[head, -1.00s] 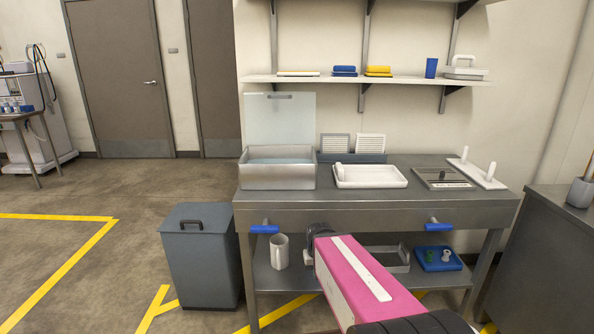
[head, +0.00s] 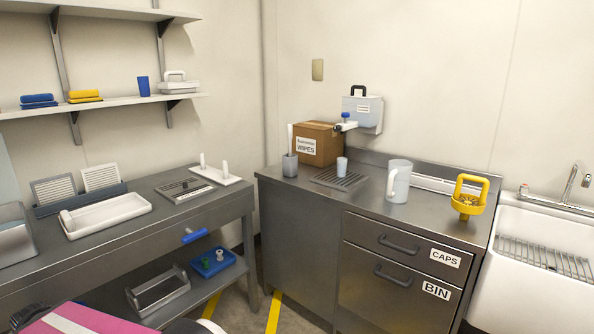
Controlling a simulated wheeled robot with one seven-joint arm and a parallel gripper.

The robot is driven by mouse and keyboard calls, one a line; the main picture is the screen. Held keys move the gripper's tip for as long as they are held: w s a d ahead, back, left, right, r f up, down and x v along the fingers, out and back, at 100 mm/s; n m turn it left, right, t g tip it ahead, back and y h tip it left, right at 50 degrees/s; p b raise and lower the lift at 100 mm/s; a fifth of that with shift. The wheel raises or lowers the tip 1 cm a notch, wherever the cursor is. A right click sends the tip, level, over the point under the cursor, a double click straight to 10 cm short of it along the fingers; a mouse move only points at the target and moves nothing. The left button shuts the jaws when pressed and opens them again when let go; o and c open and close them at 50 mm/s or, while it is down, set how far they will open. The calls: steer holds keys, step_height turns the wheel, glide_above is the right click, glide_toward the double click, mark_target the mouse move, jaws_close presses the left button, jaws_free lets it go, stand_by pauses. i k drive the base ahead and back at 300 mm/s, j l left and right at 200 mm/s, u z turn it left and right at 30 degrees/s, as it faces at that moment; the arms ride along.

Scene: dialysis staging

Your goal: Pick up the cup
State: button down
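A small pale cup (head: 342,165) stands upright on the dark drain grate (head: 340,180) on the right counter, below the spout of a wall dispenser (head: 362,110). A blue cup (head: 143,86) stands on the wall shelf at the left. A grey tumbler (head: 290,165) with something white upright in it stands left of the grate. I cannot tell from the picture which one is meant. My pink arm shows at the bottom left, far from all of them. The fingers of my gripper do not show.
A wipes box (head: 318,143) stands behind the grate. A white pitcher (head: 398,181) and a yellow-handled holder (head: 469,196) stand to the right on the counter. A sink (head: 535,240) is at the far right. A steel workbench (head: 140,225) with trays stands left.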

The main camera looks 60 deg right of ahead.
mark_target(342, 162)
steer(key=z, duration=2.95)
steer(key=k+l+z, duration=0.1)
steer(key=l+z, duration=0.15)
steer(key=l, duration=0.8)
